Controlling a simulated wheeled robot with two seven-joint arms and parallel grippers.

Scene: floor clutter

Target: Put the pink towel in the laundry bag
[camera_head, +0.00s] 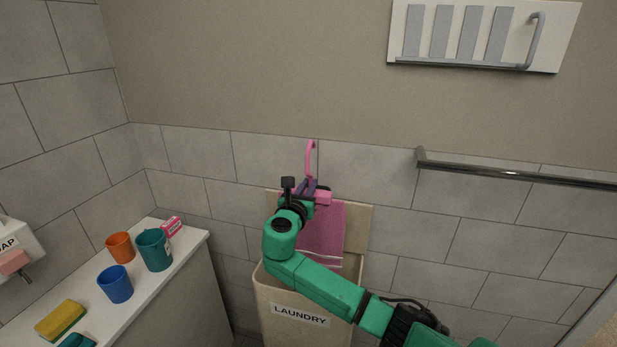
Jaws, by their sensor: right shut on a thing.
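The pink towel (325,232) hangs down from my right gripper (315,193), with its white-striped lower edge over the mouth of the laundry bag (268,306). My right gripper is shut on the towel's top. The beige bag, labelled LAUNDRY, stands against the wall with a raised back panel behind the towel. My right forearm hides part of the bag's opening and front. Whether the towel's lower edge is inside the bag I cannot tell exactly. My left gripper is out of view.
A counter (190,262) at left holds an orange cup (120,247), a teal cup (154,250), a blue cup (115,285) and a sponge (61,320). A metal rail (510,174) is at right.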

